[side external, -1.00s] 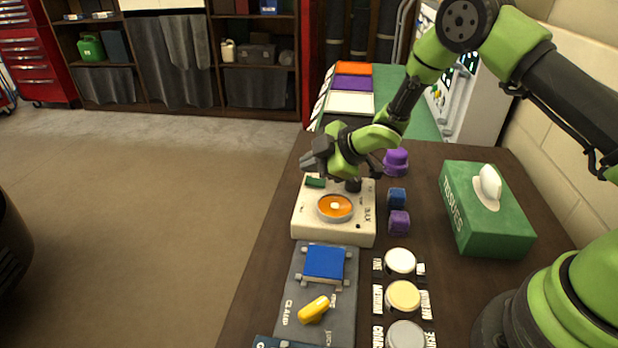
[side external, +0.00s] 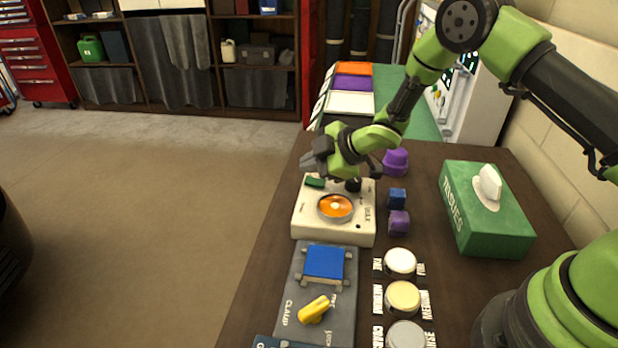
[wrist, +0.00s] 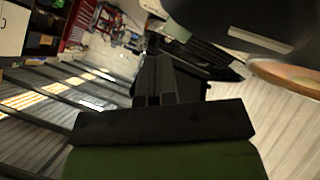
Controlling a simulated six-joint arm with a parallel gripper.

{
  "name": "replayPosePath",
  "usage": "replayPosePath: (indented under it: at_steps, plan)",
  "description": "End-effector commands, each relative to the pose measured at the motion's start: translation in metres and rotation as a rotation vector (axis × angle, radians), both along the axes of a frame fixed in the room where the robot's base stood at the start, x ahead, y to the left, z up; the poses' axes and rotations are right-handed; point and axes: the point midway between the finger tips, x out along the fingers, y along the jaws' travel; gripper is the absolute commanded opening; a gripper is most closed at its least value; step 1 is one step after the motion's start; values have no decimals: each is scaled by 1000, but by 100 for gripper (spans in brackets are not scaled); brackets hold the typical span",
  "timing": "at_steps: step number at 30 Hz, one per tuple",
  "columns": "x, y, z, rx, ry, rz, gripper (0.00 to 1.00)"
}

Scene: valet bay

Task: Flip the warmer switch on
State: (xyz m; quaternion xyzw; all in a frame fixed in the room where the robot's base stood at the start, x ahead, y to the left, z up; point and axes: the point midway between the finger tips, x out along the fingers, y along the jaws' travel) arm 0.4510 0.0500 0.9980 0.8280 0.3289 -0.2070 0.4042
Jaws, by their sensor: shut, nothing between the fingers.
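The warmer (side external: 305,222) is a cream box on the dark bench in the side view. A round plate (side external: 335,207) in its top glows bright orange, with a pale centre. A small green switch (side external: 315,182) sits at its far left corner, partly hidden behind my gripper. I cannot make out the switch's tilt. A dark knob (side external: 353,185) stands at its far right. My gripper (side external: 308,163) is shut and empty, just above and behind the switch; contact cannot be told. In the wrist view, my shut fingers (wrist: 153,82) show in the middle.
A grey clamp board (side external: 290,300) with a blue block and yellow handle lies in front. Blue and purple blocks (side external: 398,222) and several round pads (side external: 403,296) stand right of it. A green tissue box (side external: 480,225) stands farther right. Open floor lies left.

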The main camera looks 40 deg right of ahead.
Motion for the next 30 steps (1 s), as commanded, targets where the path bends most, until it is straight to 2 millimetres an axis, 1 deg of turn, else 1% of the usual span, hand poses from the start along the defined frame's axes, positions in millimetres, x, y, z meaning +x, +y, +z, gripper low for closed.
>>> replayPosePath:
  at_steps: [7,30]
  plan:
    - [1,1,-8,0,0,0,0]
    - [1,1,-12,1,0,1,0]
